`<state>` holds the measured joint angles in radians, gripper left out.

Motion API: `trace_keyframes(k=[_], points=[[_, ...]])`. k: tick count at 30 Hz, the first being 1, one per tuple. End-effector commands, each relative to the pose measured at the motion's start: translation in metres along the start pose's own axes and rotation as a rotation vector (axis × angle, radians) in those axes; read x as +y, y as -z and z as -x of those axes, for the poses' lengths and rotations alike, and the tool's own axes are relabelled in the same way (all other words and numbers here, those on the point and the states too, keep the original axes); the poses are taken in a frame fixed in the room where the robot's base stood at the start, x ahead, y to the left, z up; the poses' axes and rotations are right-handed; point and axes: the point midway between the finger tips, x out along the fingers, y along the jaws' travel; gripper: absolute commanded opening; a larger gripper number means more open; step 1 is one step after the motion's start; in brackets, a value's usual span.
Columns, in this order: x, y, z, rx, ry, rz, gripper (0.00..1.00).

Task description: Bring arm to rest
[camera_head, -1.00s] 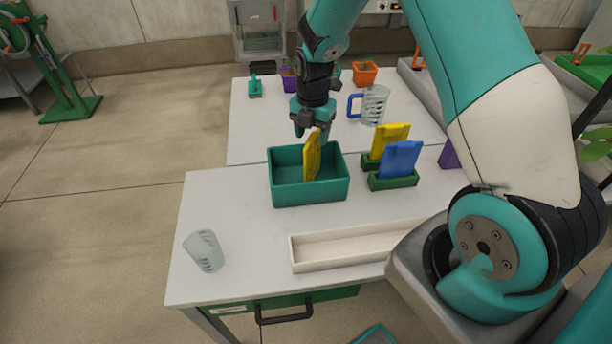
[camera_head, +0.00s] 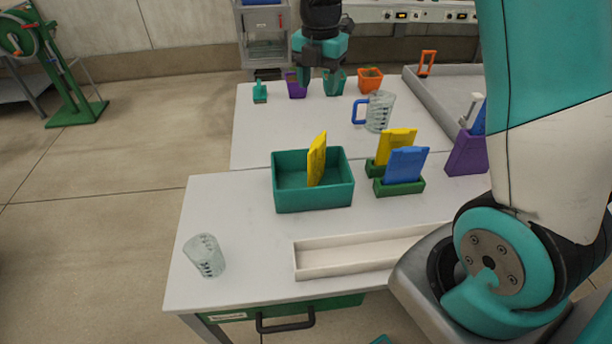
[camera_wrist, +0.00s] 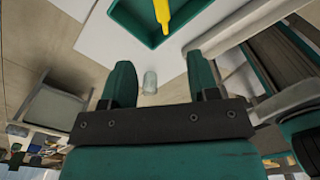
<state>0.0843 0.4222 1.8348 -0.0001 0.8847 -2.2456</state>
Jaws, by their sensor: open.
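My gripper (camera_head: 320,78) is raised above the far part of the table in the head view, its fingers apart with nothing between them. In the wrist view its two fingers (camera_wrist: 164,88) are also spread and empty. A yellow card-like piece (camera_head: 317,160) stands tilted in the teal bin (camera_head: 313,198), clear of my gripper. The bin (camera_wrist: 127,22) and the yellow piece (camera_wrist: 166,12) show at the top of the wrist view.
Green holders carry a yellow piece (camera_head: 396,143) and a blue piece (camera_head: 405,164). A blue-handled jug (camera_head: 379,112), a clear cup (camera_head: 205,256), a white tray (camera_head: 360,252), a purple holder (camera_head: 467,154) and small pots stand around the table.

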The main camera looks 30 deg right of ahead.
Motion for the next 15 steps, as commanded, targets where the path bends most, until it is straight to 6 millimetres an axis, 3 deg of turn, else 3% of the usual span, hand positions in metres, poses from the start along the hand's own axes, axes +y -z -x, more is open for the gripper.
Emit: trace_keyframes(k=[9, 11, 15], points=[[0.000, 0.008, 0.003, 0.003, -0.008, -0.034, 0.55], [0.000, 0.020, 0.009, 0.008, -0.021, -0.088, 0.55], [-0.006, 0.071, 0.027, 0.047, -0.061, -0.314, 0.55]])
